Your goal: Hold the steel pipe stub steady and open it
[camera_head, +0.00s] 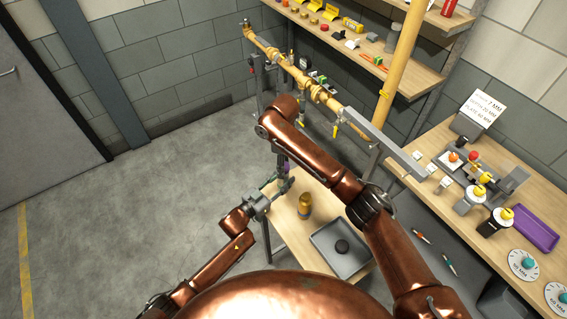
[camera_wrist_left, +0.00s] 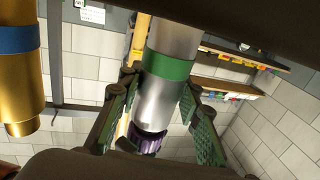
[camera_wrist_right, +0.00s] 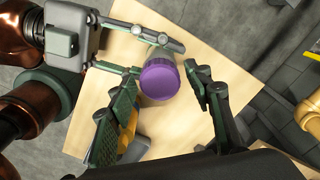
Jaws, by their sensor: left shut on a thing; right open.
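The steel pipe stub (camera_wrist_left: 172,95) is a silver cylinder with a green band, and a ribbed purple cap (camera_wrist_left: 148,141) is on one end. My left gripper (camera_head: 281,187) is shut on the stub over the small wooden table. In the right wrist view the purple cap (camera_wrist_right: 159,82) faces the camera, with the left gripper's fingers (camera_wrist_right: 150,52) beside the stub. My right gripper (camera_wrist_right: 165,105) is open, its two fingers either side of the cap and apart from it. In the head view my right arm partly hides the cap and stub.
A brass cylinder (camera_head: 305,204) stands on the small table (camera_head: 287,232), near the left gripper. A grey tray (camera_head: 322,243) holding a dark round piece is beside it. A yellow pipe assembly (camera_head: 300,76) runs behind. The right bench carries gauges, fittings and a purple tray (camera_head: 535,228).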

